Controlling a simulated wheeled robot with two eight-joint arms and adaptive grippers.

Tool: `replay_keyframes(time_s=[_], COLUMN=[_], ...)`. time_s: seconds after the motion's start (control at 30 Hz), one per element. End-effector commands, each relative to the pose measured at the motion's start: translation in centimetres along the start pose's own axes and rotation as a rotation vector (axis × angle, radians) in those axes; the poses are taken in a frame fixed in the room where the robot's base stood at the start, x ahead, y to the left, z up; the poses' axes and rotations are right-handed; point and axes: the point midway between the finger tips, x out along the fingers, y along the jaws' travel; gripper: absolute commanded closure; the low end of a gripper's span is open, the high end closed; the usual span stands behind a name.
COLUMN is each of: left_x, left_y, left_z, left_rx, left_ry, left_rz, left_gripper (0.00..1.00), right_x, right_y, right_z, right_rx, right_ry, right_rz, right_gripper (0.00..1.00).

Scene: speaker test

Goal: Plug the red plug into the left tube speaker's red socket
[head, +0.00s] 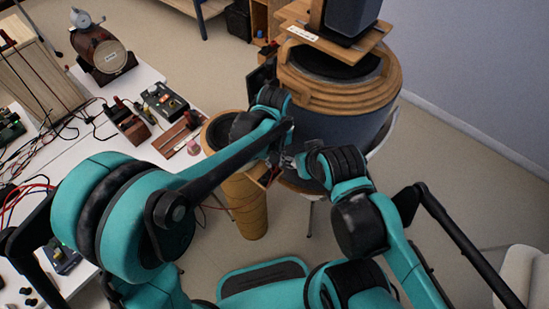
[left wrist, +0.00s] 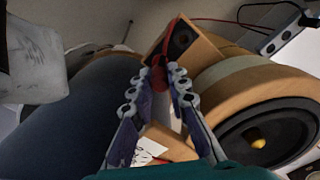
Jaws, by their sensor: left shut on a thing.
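My left gripper (head: 284,163) is between the wooden tube speaker (head: 252,212) and the big barrel-shaped speaker (head: 335,128). In the left wrist view, its fingertips (left wrist: 169,80) are shut on the red plug (left wrist: 158,77), and red shows between and beside them. The wooden tube speaker also shows at the right of the left wrist view, with a black cone and yellow centre (left wrist: 262,140). I cannot make out a red socket. My right arm (head: 345,170) ends close to the left gripper; I cannot tell its fingers apart.
A small wooden box speaker (left wrist: 196,45) stands beyond the fingertips, with a red cable (left wrist: 176,20) near it. A white table (head: 150,75) at the left holds devices and wires. Open floor (head: 440,150) lies at the right.

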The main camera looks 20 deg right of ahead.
Motion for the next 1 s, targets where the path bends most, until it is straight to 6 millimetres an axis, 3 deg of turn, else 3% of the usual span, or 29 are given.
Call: replay_keyframes(time_s=[0.83,0.87,0.9,0.93,1.0], left_x=[1.6,1.6,1.6,1.6,1.6], left_y=[0.0,0.0,0.0,0.0,0.0], left_z=[0.0,0.0,0.0,0.0,0.0], left_rx=[0.0,0.0,0.0,0.0,0.0], left_ry=[0.0,0.0,0.0,0.0,0.0], left_rz=[0.0,0.0,0.0,0.0,0.0], left_gripper=[1.0,0.82,0.71,0.63,0.6], right_x=[1.0,1.0,1.0,1.0,1.0], right_y=[0.0,0.0,0.0,0.0,0.0], right_z=[0.7,0.7,0.7,0.7,0.7], right_rx=[0.0,0.0,0.0,0.0,0.0], right_ry=[0.0,0.0,0.0,0.0,0.0], right_rz=[0.0,0.0,0.0,0.0,0.0], right_gripper=[0.6,0.6,0.6,0.6,0.6])
